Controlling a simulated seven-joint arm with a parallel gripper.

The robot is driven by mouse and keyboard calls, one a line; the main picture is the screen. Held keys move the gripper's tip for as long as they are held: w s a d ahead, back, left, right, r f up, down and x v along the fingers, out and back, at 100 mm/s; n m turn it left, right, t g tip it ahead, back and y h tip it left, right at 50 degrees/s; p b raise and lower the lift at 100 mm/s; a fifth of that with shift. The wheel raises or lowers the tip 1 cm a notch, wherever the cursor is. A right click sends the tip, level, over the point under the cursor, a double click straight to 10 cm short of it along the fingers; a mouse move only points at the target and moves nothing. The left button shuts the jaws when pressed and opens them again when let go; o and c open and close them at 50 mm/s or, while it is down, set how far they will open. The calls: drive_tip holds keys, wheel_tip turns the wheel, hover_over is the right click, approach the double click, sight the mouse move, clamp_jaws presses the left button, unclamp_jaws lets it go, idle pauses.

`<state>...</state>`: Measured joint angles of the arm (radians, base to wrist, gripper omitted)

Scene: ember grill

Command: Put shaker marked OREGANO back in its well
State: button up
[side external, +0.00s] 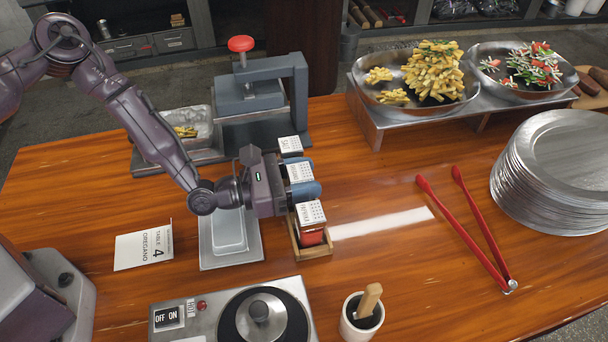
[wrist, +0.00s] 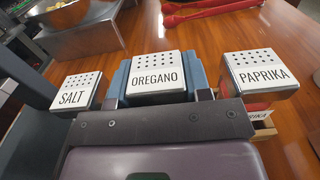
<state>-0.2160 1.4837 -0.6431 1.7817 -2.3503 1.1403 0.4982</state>
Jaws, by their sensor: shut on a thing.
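The shaker marked OREGANO (side external: 300,172) has a white perforated top and stands upright between the blue fingers of my gripper (side external: 304,184), which is shut on it. In the wrist view, its OREGANO top (wrist: 158,78) sits between the shakers marked SALT (wrist: 78,92) and PAPRIKA (wrist: 260,75). The wooden rack (side external: 312,251) shows at its near end, under the red-bodied PAPRIKA shaker (side external: 310,213). My gripper hides the oregano shaker's lower body and the middle well, so I cannot tell whether its base is inside or above the well.
A grey press with a red knob (side external: 241,44) stands behind the rack. A burner (side external: 262,318) and cup (side external: 362,318) are in front.

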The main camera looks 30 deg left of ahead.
idle(0.3)
drive_tip(key=o, duration=0.9)
drive_tip(key=v, duration=1.2)
drive_tip(key=shift+s+a, duration=0.1)
drive_tip(key=shift+a, duration=0.05)
drive_tip(key=shift+s+a, duration=0.2)
drive_tip(key=shift+s, duration=0.1)
